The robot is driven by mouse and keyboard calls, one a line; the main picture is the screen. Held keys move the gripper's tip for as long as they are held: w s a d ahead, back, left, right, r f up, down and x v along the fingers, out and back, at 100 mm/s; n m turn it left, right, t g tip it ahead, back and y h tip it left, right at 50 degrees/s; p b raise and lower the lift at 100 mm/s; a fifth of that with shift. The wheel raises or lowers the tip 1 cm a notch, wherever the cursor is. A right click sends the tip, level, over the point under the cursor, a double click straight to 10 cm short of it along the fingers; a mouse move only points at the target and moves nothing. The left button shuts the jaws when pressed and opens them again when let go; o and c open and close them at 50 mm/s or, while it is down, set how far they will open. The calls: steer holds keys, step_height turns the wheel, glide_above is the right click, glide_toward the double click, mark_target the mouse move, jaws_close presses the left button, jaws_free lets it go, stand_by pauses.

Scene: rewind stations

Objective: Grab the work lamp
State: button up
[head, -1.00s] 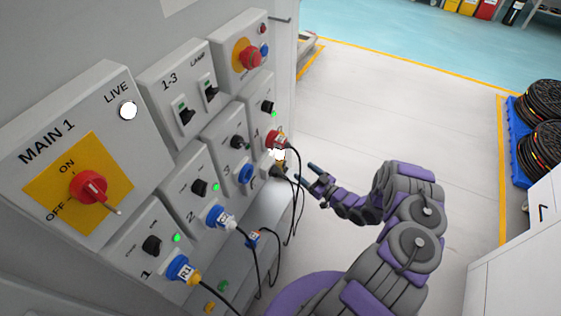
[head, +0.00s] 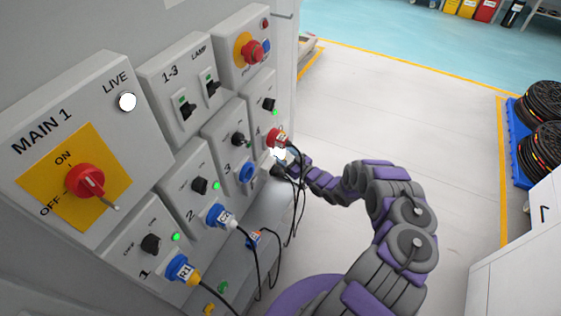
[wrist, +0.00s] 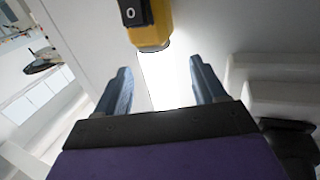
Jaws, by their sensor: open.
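The work lamp (wrist: 150,32) shows at the top of the wrist view as a yellow body with a black switch marked 0. A bright white glow lies below it, between my fingers. In the head view the lit lamp (head: 277,153) is a small white glow beside the lowest right socket panel, mostly hidden. My gripper (wrist: 160,78) is open, its two blue-grey fingers apart with nothing held. The lamp body is just beyond the fingertips, and I see no contact. In the head view the gripper end is close to the lamp and partly covered by cables.
A red plug (head: 277,138) sits in the panel right above the lamp, with black cables hanging past my gripper. The MAIN 1 switch (head: 86,183) is at left. Cable reels (head: 540,100) stand far right. The floor between is clear.

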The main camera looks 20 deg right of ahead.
steer(key=shift+w+a, duration=0.15)
steer(key=shift+w, duration=0.4)
steer(key=c, duration=0.3)
jaws_close()
